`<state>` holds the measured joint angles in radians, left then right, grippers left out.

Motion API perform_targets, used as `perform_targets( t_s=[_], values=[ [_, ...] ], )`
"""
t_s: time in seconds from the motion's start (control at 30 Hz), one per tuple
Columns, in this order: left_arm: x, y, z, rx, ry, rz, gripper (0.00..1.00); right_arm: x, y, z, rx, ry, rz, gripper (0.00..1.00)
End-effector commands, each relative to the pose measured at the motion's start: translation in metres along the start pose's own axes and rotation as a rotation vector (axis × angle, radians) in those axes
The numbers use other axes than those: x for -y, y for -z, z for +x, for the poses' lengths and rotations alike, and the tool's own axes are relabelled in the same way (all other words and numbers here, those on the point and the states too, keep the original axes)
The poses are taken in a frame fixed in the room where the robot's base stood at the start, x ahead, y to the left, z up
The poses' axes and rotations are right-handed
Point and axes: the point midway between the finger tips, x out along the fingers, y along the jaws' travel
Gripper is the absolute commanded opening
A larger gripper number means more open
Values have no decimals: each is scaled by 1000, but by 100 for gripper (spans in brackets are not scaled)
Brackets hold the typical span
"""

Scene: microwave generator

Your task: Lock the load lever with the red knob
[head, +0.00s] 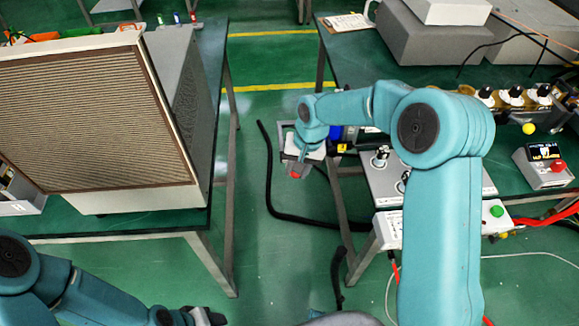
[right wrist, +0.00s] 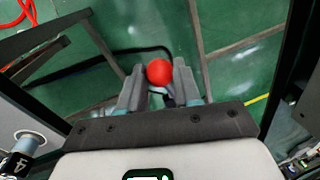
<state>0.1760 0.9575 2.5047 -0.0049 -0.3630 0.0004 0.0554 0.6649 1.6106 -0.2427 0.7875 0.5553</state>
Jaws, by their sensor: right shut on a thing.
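The red knob (head: 295,174) of the load lever shows at my right gripper (head: 299,166), off the left edge of the right-hand table. In the right wrist view the round red knob (right wrist: 160,72) sits between the fingertips of my right gripper, which is shut on it. The lever's shaft is mostly hidden behind the knob and fingers, so its angle and lock cannot be told. My left gripper (head: 203,316) is at the bottom edge, far from the lever, partly cut off; its jaws are unclear.
A large grilled box (head: 95,120) stands on the left table. A black cable (head: 268,185) lies on the green floor between the tables.

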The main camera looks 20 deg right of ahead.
Motion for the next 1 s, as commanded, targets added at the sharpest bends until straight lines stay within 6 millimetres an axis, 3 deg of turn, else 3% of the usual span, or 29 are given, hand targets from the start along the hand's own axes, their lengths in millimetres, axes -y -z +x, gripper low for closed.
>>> perform_targets(
  t_s=[0.5, 1.0],
  values=[
    [-3, 0, -8, 0, 0, 0, 51, -19, 16, -7, 52, 3, -324, 0],
    [-3, 0, -9, 0, 0, 0, 51, -22, 19, -7, 62, 2, -387, 0]
  ],
)
